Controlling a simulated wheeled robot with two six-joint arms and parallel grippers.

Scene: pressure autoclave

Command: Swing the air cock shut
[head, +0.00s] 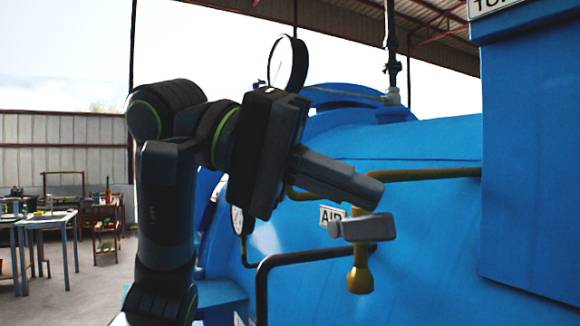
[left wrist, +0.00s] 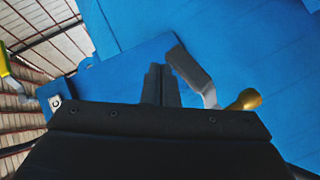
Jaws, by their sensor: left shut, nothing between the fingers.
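The air cock sits on a brass pipe (head: 430,174) along the blue autoclave, beside a white label reading "AIR" (head: 331,214). In the left wrist view the lever (left wrist: 190,70) stands right of my fingers, with the brass outlet (left wrist: 244,100) further right. My left gripper (head: 372,192) is shut and empty, its fingertips just above the lever in the head view. I cannot tell whether they touch it. The valve body is partly hidden behind the fingers. My right gripper is not in view.
The blue autoclave (head: 400,270) fills the right side, with a blue cabinet (head: 530,160) at far right. A dark rail (head: 300,257) bends below the cock. Pressure gauges (head: 287,64) stand near my arm. Work tables (head: 45,217) are far left.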

